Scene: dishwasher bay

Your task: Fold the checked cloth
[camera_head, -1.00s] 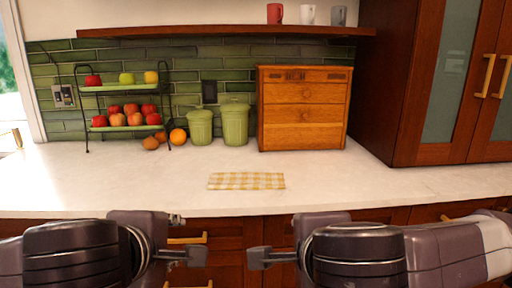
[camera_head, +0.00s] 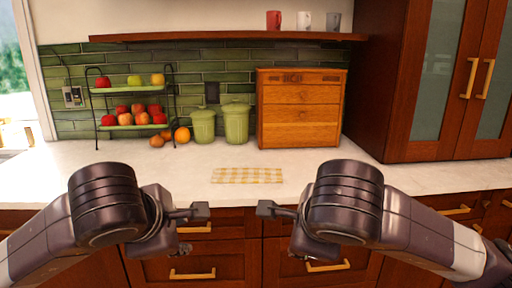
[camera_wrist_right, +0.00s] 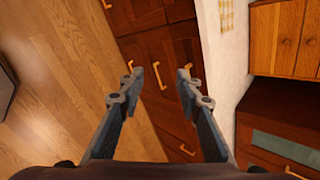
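The yellow-and-white checked cloth (camera_head: 247,175) lies flat on the white counter, near its front edge. Its edge also shows at the top of the right wrist view (camera_wrist_right: 227,14). My left gripper (camera_head: 193,230) is in front of the counter, below and left of the cloth, empty, with its fingertips apart. My right gripper (camera_head: 280,230) is in front of the counter, below and right of the cloth. In the right wrist view its two fingers (camera_wrist_right: 160,80) are spread with nothing between them. Neither gripper touches the cloth.
A wooden drawer box (camera_head: 299,110), two green canisters (camera_head: 236,122) and a fruit rack (camera_head: 133,127) stand along the back of the counter (camera_head: 330,172). Loose fruit (camera_head: 182,135) lies beside the rack. Cabinet drawers (camera_head: 230,260) are below. The counter around the cloth is clear.

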